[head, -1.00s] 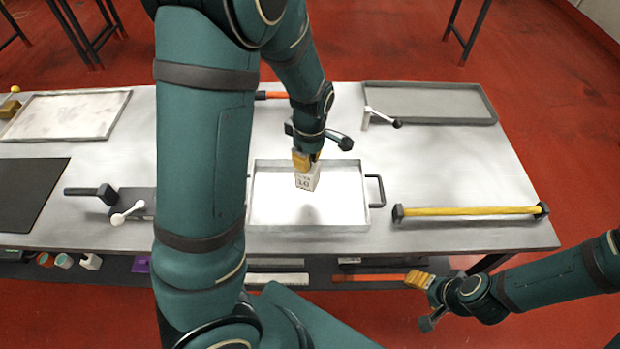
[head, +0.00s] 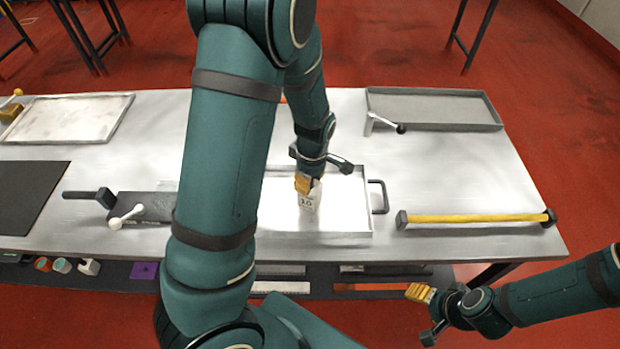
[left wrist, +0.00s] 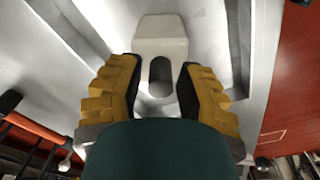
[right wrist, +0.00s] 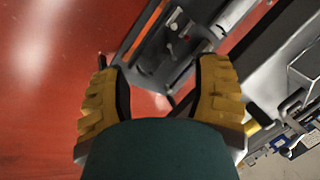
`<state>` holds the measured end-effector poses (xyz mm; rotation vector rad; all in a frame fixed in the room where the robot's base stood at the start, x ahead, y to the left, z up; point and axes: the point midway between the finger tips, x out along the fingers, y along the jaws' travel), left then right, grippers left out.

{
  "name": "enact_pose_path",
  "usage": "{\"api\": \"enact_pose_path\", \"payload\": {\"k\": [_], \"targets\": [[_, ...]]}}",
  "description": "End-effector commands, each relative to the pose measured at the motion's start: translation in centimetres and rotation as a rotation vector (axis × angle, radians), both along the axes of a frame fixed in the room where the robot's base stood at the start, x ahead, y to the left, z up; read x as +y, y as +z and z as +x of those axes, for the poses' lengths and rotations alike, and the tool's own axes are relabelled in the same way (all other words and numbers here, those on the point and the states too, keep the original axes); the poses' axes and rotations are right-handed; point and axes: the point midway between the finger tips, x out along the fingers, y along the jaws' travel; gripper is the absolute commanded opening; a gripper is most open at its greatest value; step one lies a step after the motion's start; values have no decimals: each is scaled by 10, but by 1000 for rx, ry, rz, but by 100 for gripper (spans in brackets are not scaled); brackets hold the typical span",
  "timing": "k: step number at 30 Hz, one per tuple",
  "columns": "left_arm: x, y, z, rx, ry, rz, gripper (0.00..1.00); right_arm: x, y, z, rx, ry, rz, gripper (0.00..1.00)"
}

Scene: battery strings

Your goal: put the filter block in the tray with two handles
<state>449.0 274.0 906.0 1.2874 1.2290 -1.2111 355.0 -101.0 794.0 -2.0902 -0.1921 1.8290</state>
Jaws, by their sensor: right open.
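The filter block (head: 312,200) is a small pale block with dark marks on its side. My left gripper (head: 303,184) is shut on its upper part and holds it low over the floor of the tray with two handles (head: 345,210). I cannot tell whether the block touches that floor. In the left wrist view the block (left wrist: 160,40) sits between the yellow fingers (left wrist: 160,85). The tray's right handle shows; my left arm hides its left side. My right gripper (head: 420,293) is open and empty, off the table's front edge; it also shows in the right wrist view (right wrist: 158,85).
A yellow bar with dark ends (head: 475,218) lies right of the tray. A grey tray (head: 435,125) and a lever handle (head: 383,123) are behind it. A pale tray (head: 70,118) and a black mat (head: 28,195) lie at left. A white-knobbed tool (head: 125,216) is near my left arm.

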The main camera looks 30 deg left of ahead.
Motion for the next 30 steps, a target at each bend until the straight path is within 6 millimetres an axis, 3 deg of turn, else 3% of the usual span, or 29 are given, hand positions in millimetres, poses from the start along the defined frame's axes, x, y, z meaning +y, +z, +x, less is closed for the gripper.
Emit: {"api": "enact_pose_path", "payload": {"k": [9,13,24,30], "targets": [[0,1,0,0,0,0,38,0,1,0,0,0,0,63],[-1,11,0,-1,-1,0,38,0,4,1,-2,-2,0,63],[-5,83,1,-4,-2,-1,38,-1,26,8,-18,-13,-4,63],[-7,112,0,-3,-2,-1,38,-2,34,11,-24,-19,-5,63]]}}
